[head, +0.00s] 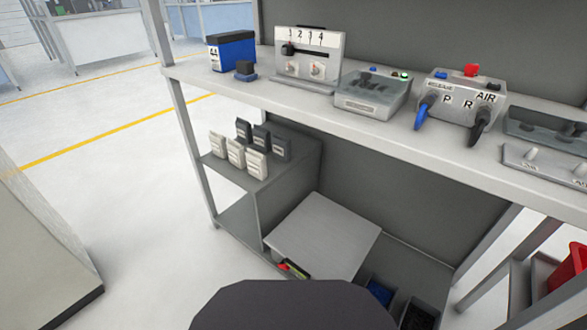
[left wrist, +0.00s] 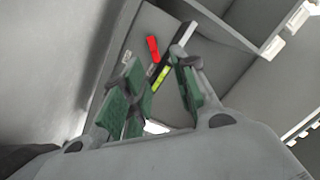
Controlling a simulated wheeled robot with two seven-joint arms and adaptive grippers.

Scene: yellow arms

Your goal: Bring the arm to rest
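My left gripper (left wrist: 157,75) shows in the left wrist view, with two green-padded fingers spread apart and no object held between them. Beyond the fingertips lie a red-handled item (left wrist: 153,48) and a dark bar with a yellow-green part (left wrist: 162,76). A similar red and green item (head: 293,269) shows in the head view by the front edge of a light panel in the lower shelf. Neither gripper shows in the head view, and my right gripper is in no frame.
The workbench shelf (head: 300,101) carries a blue box (head: 232,52), a numbered panel (head: 309,55), a clear-lidded box (head: 372,95) and a P/R/AIR unit (head: 461,96). Below are several small packs (head: 257,163), a light panel (head: 325,235) and a blue bin (head: 380,291).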

